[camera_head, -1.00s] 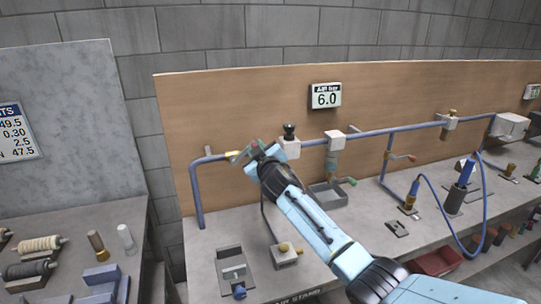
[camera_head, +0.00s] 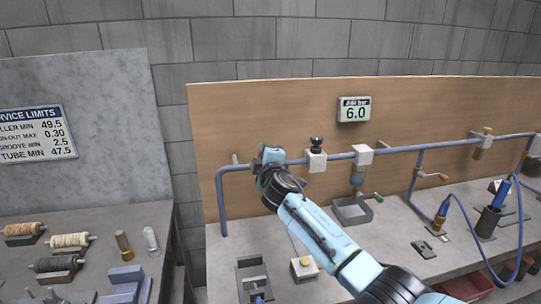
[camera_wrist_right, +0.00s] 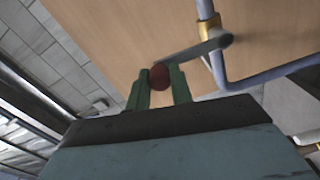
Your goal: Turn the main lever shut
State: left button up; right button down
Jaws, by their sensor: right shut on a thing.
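The main lever (camera_wrist_right: 195,52) is a flat grey bar with a round dark red knob (camera_wrist_right: 159,76), seen in the right wrist view. It sits by a gold collar (camera_wrist_right: 208,28) on the blue-grey pipe and lies roughly across that pipe section. The green fingers of my right gripper (camera_wrist_right: 160,88) are on both sides of the knob, shut on it. In the head view my right gripper (camera_head: 270,155) is at the left part of the pipe (camera_head: 236,168) and hides the lever and collar. My left gripper is not in view.
An air gauge (camera_head: 354,109) on the brown board reads 6.0. White valve blocks (camera_head: 316,160) sit on the pipe right of my gripper. The bench holds a tray (camera_head: 352,211), a small block with a yellow knob (camera_head: 304,268) and blue hoses at right. A side bench with rollers (camera_head: 69,240) stands left.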

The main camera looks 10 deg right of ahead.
jog(key=shift+a+n, duration=0.25)
jog(key=shift+n, duration=0.05)
jog(key=c, duration=1.2)
grip_release()
jog(key=shift+c, duration=0.2)
jog(key=shift+s, duration=0.1)
jog(key=s, duration=1.3)
jog(key=shift+s+a, duration=0.1)
